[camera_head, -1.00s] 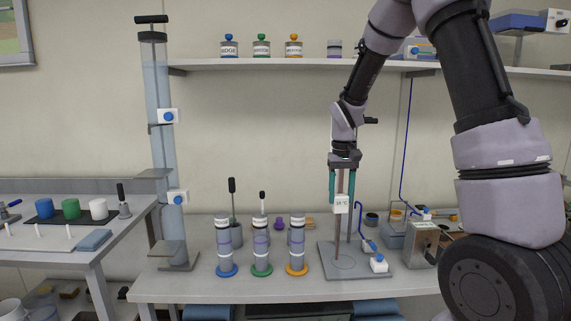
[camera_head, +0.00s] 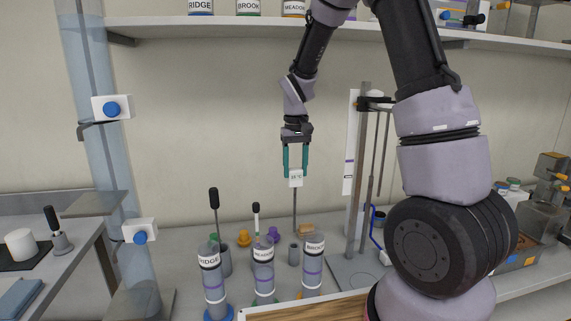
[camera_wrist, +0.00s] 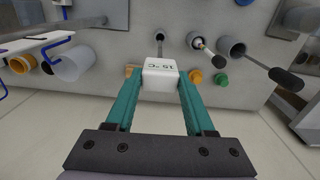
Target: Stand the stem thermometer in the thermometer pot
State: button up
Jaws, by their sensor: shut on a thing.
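The stem thermometer has a white box head (camera_head: 296,178) with a temperature readout and a thin grey stem. My gripper (camera_head: 296,168) is shut on this head and holds the thermometer upright, stem down. The head also shows between the fingers in the wrist view (camera_wrist: 161,76). A small grey pot (camera_head: 294,256), apparently the thermometer pot, stands on the bench below the stem. In the head view the stem's lower end appears just above this pot. In the wrist view the stem points at the pot's round mouth (camera_wrist: 159,36); whether the tip is inside cannot be told.
A pot holding a black-handled tool (camera_head: 214,200) and another tool (camera_head: 256,210) stand left of the small pot. A metal stand (camera_head: 356,200) rises to the right. A shelf (camera_head: 200,28) runs above.

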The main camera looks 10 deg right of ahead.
aim_at(295, 185)
dwell(0.3)
jog(key=shift+f, duration=2.05)
jog(key=shift+f, duration=0.8)
jog(key=shift+f, duration=1.4)
